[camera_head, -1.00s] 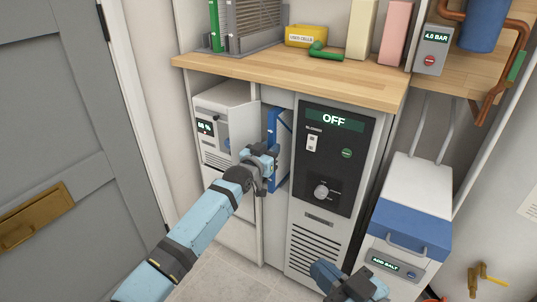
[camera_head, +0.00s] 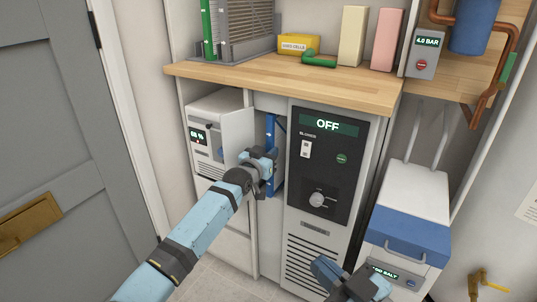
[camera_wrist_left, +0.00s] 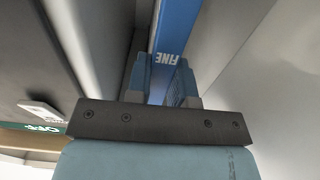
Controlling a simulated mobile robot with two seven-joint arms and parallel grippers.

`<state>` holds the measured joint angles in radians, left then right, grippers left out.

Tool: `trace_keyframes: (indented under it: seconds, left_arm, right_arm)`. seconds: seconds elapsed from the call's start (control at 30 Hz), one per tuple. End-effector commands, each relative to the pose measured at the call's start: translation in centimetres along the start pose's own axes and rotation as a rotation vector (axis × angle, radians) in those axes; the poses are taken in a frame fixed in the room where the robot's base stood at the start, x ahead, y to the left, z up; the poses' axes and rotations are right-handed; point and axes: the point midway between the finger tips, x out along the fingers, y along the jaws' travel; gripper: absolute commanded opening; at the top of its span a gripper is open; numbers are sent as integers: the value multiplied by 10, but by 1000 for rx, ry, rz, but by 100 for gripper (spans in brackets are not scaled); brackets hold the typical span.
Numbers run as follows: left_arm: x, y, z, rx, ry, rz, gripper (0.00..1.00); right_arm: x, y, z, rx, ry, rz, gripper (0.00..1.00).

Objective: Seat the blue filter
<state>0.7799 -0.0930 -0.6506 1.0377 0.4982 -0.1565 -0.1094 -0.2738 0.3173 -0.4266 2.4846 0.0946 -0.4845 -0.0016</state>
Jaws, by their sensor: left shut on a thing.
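The blue filter (camera_head: 270,132) stands upright in the narrow gap between the white unit on the left and the blower cabinet. It also shows in the left wrist view (camera_wrist_left: 177,32), with its edge marked FINE. My left gripper (camera_head: 262,165) is shut on the filter's near edge; its fingers (camera_wrist_left: 168,85) sit at either side of that edge. Most of the filter's face and its far end are hidden in the gap. My right gripper (camera_head: 348,280) is low at the bottom of the head view, in front of the cabinet; its fingertips are unclear.
The blower cabinet (camera_head: 327,170) reads OFF. An open panel of the white unit (camera_head: 237,135) stands close left of the filter. A wooden shelf (camera_head: 280,80) above carries a grey rack, a yellow box and upright blocks. A blue-and-white salt unit (camera_head: 408,225) stands right.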

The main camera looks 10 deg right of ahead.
Motion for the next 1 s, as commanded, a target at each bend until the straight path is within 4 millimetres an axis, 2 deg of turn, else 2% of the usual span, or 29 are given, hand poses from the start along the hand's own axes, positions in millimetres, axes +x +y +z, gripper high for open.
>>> trace_keyframes:
  seconds: [0.1,0.13,0.23,0.53,0.67,0.8,0.9,1.0]
  left_arm:
    - [0,0,-1,0,2,0,0]
    - [0,0,-1,0,2,0,28]
    - [0,0,-1,0,1,0,51]
    - [-1,0,0,0,-1,0,51]
    - [-12,0,-2,-2,-1,0,51]
    - [-38,-1,-4,-1,-1,-1,51]
    - [-62,0,-5,-1,-1,-1,51]
    - [-85,0,-4,-1,0,0,51]
  right_arm:
    - [0,-1,1,5,-2,0,0]
    - [0,-1,1,6,-2,1,0]
    - [-1,-1,1,11,-3,2,0]
    - [-2,-3,2,26,-7,5,0]
    - [-1,-3,-5,44,-13,0,0]
    - [-3,-6,-11,97,-46,-6,0]
    - [-9,-17,-2,203,-109,-2,0]
    - [-12,-23,-1,265,-142,-5,0]
